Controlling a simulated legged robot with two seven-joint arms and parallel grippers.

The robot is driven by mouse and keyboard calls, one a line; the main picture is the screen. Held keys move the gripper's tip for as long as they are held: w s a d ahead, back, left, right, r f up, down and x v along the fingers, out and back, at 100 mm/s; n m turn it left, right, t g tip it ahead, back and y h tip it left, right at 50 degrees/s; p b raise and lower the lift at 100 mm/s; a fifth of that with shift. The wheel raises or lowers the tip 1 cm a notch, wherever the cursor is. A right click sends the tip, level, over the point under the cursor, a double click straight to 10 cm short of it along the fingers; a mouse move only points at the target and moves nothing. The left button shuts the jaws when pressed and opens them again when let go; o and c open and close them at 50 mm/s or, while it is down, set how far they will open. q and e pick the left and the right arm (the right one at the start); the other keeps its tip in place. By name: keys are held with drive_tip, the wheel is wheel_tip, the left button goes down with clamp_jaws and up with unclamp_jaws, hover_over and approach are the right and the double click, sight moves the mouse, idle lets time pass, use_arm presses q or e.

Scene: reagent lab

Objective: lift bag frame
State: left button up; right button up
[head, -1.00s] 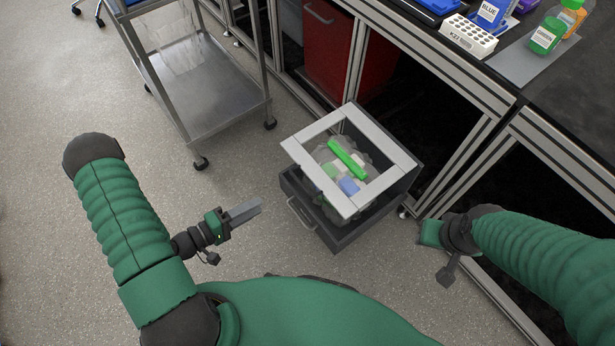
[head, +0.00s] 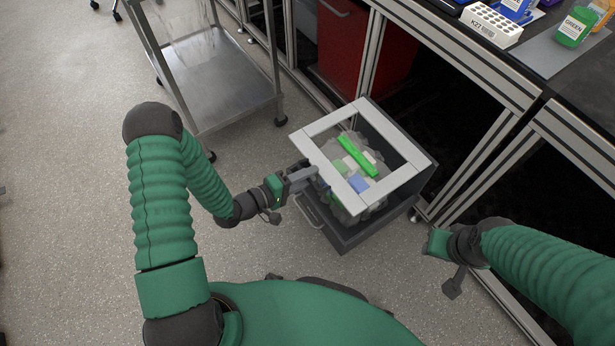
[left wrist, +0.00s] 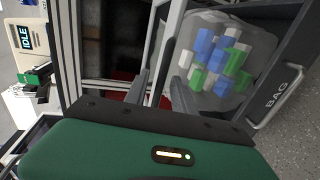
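The bag frame (head: 392,184) is a light grey square rim on top of a dark open bin (head: 345,236), with a clear bag of coloured pieces inside it. A bright green bar (head: 357,157) shows within the frame. My left gripper (head: 318,176) is at the frame's left side in the head view. In the left wrist view its two fingers (left wrist: 160,88) stand apart, with a pale frame rail (left wrist: 170,45) seemingly between them; contact is unclear. The bag (left wrist: 215,60) lies right of the fingers there. My right gripper (head: 437,242) is right of the bin, its fingers hidden.
A steel cart (head: 215,85) stands at the upper left. The bench (head: 470,75) with its metal legs runs close along the bin's right side. A red bin (head: 343,50) is under the bench. The floor (head: 70,180) on the left is clear.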

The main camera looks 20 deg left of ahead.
use_arm(q)
drive_tip(key=shift+a, duration=0.1)
clamp_jaws()
drive_tip(key=shift+s+f, duration=0.1)
drive_tip(key=shift+s, duration=0.05)
idle(1.1)
